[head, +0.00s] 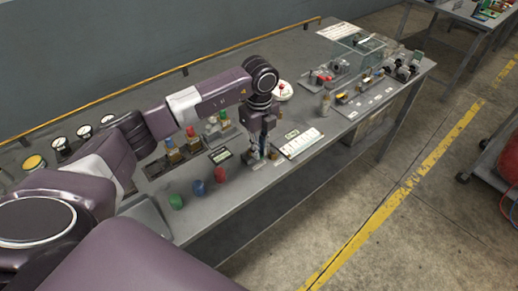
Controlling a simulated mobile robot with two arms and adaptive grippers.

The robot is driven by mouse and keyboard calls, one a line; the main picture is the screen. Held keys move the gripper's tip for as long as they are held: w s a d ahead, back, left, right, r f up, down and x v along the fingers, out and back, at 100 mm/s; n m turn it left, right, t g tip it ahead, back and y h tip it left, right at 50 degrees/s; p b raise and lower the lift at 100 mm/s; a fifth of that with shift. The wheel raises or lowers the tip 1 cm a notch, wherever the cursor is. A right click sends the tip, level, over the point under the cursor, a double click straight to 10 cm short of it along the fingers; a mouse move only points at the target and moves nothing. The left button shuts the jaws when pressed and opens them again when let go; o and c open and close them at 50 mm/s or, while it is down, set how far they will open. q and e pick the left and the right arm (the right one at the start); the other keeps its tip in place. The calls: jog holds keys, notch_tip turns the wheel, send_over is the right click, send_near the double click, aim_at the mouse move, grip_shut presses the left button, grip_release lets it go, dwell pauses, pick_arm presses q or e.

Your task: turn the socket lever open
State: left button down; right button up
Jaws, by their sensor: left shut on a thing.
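My left gripper (263,146) reaches down over the grey bench and is shut at a small grey socket fixture (255,163) near the bench's front edge. The socket lever is mostly hidden by the fingers, and its angle is too small to tell. The gripper appears to hold the lever. My right gripper is not in view.
Green, blue and red knobs (198,187) stand left of the gripper, with a rack of coloured parts (185,150) behind them. A white labelled panel (300,143) lies just right. Further right are small fixtures and a clear box (362,44). The bench (232,208) has a bare front strip.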

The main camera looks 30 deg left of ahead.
pick_arm(q)
jog(key=shift+w+r, duration=0.1)
jog(key=shift+r, duration=0.05)
jog(key=c, duration=2)
grip_release()
notch_tip(320, 180, up, 12)
jog(key=shift+f, duration=0.1)
